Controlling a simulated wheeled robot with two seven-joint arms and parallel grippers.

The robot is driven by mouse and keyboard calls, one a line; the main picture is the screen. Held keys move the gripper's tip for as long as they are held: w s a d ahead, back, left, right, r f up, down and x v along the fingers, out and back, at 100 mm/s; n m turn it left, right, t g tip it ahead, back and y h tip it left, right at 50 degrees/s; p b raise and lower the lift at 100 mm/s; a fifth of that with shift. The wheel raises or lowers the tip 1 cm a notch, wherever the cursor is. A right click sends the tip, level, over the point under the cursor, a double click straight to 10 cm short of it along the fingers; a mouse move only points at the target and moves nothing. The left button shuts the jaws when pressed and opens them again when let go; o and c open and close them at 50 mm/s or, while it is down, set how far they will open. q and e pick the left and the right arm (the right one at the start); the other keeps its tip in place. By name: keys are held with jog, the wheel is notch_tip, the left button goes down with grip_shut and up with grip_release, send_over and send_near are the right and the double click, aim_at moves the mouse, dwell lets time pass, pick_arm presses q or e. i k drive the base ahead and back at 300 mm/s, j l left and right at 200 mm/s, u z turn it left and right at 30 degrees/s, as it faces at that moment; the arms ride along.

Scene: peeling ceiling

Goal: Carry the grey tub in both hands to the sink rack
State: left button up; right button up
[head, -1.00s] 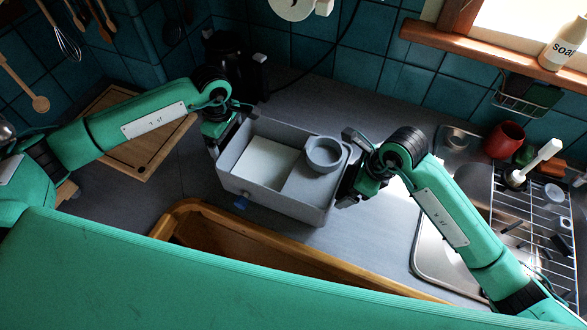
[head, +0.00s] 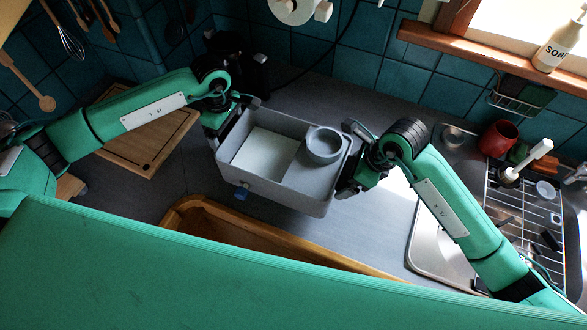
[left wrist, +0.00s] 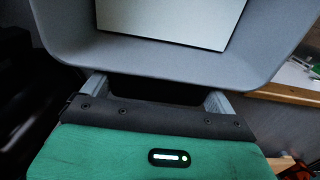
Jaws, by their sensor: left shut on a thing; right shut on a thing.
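The grey tub (head: 277,189) is held between my two grippers above the counter in the head view. Inside it are a flat pale panel (head: 263,152) on the left and a round grey cup or bowl (head: 323,146) on the right. My left gripper (head: 222,138) is shut on the tub's left end, and my right gripper (head: 346,178) is shut on its right end. In the left wrist view the tub's rim (left wrist: 165,70) is right in front of the left fingers; the fingertips are hidden under it. The sink rack (head: 515,205) is wire, over the sink at the right.
A steel sink edge (head: 428,245) lies right of the tub. A red mug (head: 497,138) and a white-handled brush (head: 527,160) stand near the rack. A wooden-edged open drawer or box (head: 195,215) is in front; a cutting board (head: 150,140) lies left.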

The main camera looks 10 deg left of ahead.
aim_at(531, 243)
jog(key=l+z, duration=0.3)
jog(key=l, duration=0.45)
jog(key=l+z, duration=0.25)
jog(key=l, duration=0.5)
jog(key=i+l+z, duration=0.15)
jog(key=l+z, duration=0.15)
jog(key=l, duration=0.45)
